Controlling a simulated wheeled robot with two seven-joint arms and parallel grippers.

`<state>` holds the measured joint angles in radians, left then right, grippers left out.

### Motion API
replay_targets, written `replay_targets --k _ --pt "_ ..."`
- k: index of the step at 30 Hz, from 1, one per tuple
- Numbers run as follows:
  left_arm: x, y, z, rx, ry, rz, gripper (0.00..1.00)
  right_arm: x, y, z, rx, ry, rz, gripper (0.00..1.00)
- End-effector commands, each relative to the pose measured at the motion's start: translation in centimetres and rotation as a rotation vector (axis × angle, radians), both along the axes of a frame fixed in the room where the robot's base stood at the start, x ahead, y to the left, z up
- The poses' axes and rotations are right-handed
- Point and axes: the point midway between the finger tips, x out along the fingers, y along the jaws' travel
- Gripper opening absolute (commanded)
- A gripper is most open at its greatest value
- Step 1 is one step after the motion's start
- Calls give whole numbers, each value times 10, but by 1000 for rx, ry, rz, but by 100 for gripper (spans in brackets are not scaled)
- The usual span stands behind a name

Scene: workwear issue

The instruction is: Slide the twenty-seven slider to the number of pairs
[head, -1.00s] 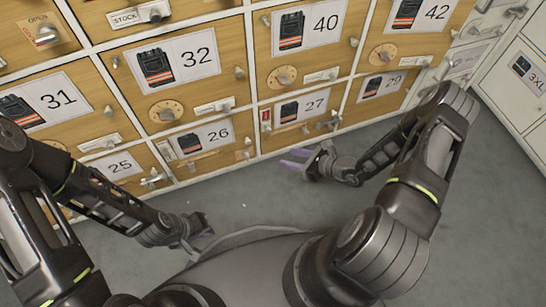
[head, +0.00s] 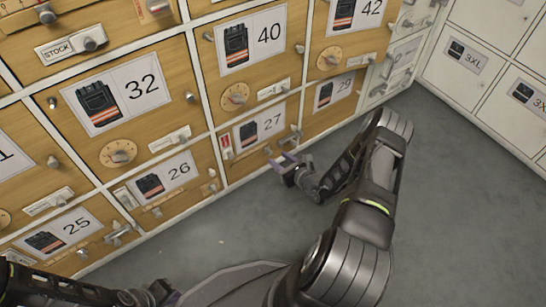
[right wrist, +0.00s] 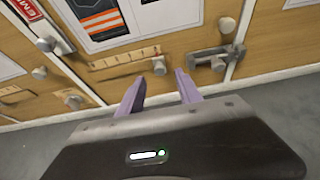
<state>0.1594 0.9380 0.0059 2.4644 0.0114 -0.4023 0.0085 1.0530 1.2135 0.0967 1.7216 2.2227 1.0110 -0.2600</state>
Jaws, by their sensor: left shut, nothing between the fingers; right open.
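The wooden door marked 27 (head: 246,133) shows a dark garment picture with orange bands. Its slider scale (right wrist: 125,62) is a pale ticked strip with a slot, low on the door. The slider knob (right wrist: 158,66) sits at the right end of that strip. My right gripper (head: 286,163) is open in front of the door's lower edge. In the right wrist view its purple fingertips (right wrist: 160,80) lie either side of the knob, just short of it; contact cannot be told. My left gripper (head: 172,295) is shut and empty at the bottom edge, partly cut off.
A metal latch (right wrist: 213,58) stands close right of the slider knob. A round knob (right wrist: 47,44) and a red label (right wrist: 20,8) are at the door's left. Neighbouring doors 26 (head: 180,170) and 29 (head: 346,84) carry protruding hardware. Grey floor (head: 450,190) is clear at right.

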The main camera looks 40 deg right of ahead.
Motion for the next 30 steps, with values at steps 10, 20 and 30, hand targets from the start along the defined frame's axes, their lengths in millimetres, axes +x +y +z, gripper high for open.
replay_targets --k 10,20,30 --pt "4 1 -21 -3 -3 4 0 42 0 -20 0 1 2 42" --pt "4 1 -21 -3 -4 3 0 44 -1 -19 0 1 1 40" --pt "4 1 -21 -3 -4 3 0 44 -1 -19 0 1 1 12"
